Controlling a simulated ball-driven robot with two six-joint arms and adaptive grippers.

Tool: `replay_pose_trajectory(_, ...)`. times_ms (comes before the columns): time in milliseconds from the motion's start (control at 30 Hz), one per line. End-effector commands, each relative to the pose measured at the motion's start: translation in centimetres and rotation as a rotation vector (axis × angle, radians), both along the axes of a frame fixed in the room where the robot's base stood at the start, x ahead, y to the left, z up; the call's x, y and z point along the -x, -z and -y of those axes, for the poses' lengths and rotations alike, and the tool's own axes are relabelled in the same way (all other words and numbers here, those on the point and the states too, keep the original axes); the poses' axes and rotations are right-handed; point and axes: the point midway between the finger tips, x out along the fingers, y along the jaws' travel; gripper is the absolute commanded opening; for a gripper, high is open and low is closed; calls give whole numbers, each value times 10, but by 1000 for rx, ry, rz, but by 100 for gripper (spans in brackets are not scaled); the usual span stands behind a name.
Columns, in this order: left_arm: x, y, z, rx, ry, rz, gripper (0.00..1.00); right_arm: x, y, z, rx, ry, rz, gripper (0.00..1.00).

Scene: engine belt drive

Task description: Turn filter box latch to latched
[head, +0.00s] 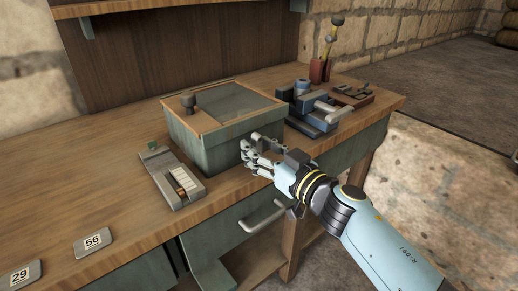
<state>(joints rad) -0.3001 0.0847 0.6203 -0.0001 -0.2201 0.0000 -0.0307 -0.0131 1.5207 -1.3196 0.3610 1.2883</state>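A green box (205,151) with a wood-rimmed lid stands on the workbench, and I take it for the filter box. Its lid (236,100) lies closed, with a greyish panel in the middle. A dark knob (188,101) stands upright at the lid's left corner; I cannot tell if this is the latch. My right gripper (250,153) is at the box's front face, near its right end, and hides part of that face. I cannot tell whether its fingers touch the box or hold anything. My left gripper is not in view.
A grey switch unit (172,180) lies left of the box. A blue-grey vise (314,112) stands to its right, with a small tool tray (351,95) beyond. Tags 56 (92,243) and 29 (21,274) lie at front left. A drawer handle (262,217) juts out below.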

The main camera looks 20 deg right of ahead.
Motion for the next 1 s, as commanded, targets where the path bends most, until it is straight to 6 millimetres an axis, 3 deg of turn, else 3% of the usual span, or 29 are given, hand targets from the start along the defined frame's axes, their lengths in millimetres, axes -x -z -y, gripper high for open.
replay_pose_trajectory(300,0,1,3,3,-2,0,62,-4,0,-1,-1,0,0,39)
replay_pose_trajectory(633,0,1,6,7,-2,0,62,-4,0,-1,0,0,0,0)
replay_pose_trajectory(1000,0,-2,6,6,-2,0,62,-3,-1,-1,36,0,12,0)
